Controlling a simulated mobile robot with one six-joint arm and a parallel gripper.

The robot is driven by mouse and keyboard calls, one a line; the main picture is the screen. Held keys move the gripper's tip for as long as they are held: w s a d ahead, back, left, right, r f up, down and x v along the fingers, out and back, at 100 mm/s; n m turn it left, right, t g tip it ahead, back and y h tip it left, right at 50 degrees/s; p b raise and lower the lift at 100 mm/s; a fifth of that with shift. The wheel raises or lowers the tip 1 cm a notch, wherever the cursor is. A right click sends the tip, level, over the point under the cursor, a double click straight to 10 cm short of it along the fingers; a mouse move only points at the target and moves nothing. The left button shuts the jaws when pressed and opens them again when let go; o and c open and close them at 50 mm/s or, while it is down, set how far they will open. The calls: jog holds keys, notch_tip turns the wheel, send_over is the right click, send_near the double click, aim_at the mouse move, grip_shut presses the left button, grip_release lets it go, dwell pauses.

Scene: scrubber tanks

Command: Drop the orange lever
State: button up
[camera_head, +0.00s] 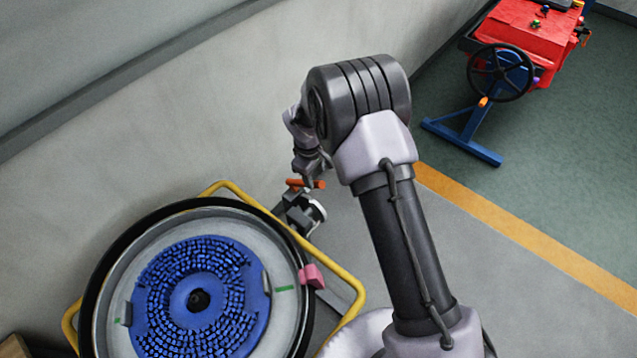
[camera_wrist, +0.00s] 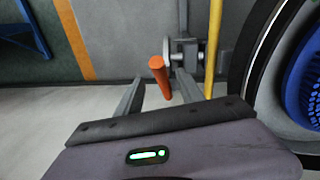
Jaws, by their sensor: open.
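The orange lever (camera_head: 307,184) is a short bar beside a grey metal fitting (camera_head: 300,213) at the upper right edge of the round tank. In the wrist view the lever (camera_wrist: 159,72) points toward the camera, its round end nearest. My gripper (camera_head: 308,166) is right at the lever in the head view. In the wrist view my gripper (camera_wrist: 159,80) is open, with one finger on each side of the lever and visible gaps between. The grey fitting (camera_wrist: 183,52) lies just beyond the right finger. Whether the lever touches anything of the gripper is not clear.
The round tank (camera_head: 215,212) holds a blue bristled disc (camera_head: 165,290), with a yellow tube frame (camera_head: 345,278) around it and a pink block (camera_head: 312,276) on its rim. A wall stands behind. A red machine with a black handwheel (camera_head: 501,72) is at the upper right. Floor between is clear.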

aim_at(316, 182)
jog(key=f, duration=0.4)
jog(key=w+f, duration=0.1)
jog(key=f, duration=0.1)
jog(key=shift+d+f+b, duration=0.3)
jog(key=shift+b, duration=0.1)
grip_shut()
dwell(0.9)
